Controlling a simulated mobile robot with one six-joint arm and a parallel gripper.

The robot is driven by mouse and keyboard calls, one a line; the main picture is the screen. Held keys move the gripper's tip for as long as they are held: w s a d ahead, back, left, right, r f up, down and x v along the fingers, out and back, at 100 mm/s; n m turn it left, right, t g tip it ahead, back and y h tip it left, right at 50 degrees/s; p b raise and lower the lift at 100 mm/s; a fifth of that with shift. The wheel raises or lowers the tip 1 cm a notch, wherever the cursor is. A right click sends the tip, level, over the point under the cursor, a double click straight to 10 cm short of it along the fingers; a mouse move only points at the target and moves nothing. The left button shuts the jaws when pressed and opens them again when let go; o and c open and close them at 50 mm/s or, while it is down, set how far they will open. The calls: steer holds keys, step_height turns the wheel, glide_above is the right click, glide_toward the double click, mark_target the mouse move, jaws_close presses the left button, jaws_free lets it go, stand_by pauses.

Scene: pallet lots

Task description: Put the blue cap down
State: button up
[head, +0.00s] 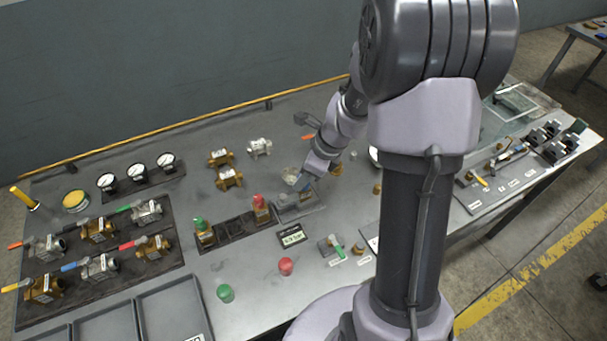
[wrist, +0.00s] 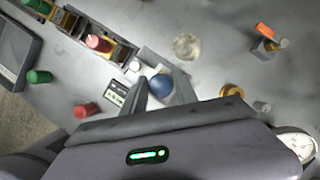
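The blue cap (wrist: 161,87) sits between the two fingers of my gripper (wrist: 160,84) in the wrist view, with a finger against each side. Its underside is hidden, so I cannot tell whether it touches anything below. In the head view my gripper (head: 304,187) is low over the middle of the bench, beside a small grey block (head: 296,208). The cap is too small and covered to make out clearly there.
A loose green cap (head: 225,293) and a loose red cap (head: 286,266) stand toward the front of the bench (head: 250,262). Capped brass valves (head: 205,235) sit in a dark rack left of my gripper. A clear round dish (wrist: 187,46) is close by.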

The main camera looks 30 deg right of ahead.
steer(key=shift+o, duration=1.3)
steer(key=shift+r+p, duration=0.3)
steer(key=shift+r, duration=0.1)
steer(key=a+p+v, duration=0.1)
steer(key=p+v, duration=0.4)
steer(key=v, duration=0.8)
steer(key=s+a+r+n+t, duration=0.1)
steer(key=s+a+r+n, duration=0.5)
steer(key=a+r+n, duration=0.45)
steer(key=s+a+r+n, duration=0.1)
steer(key=s+a+n, duration=0.1)
steer(key=s+n, duration=0.3)
steer(key=s+a+r+n+t+h, duration=0.1)
steer(key=s+a+r+n, duration=0.1)
steer(key=s+n, duration=0.3)
steer(key=shift+a+n+t, duration=0.3)
steer(key=shift+a+n, duration=0.2)
steer(key=shift+n, duration=0.65)
step_height(320, 180, down, 9)
steer(key=b, duration=0.9)
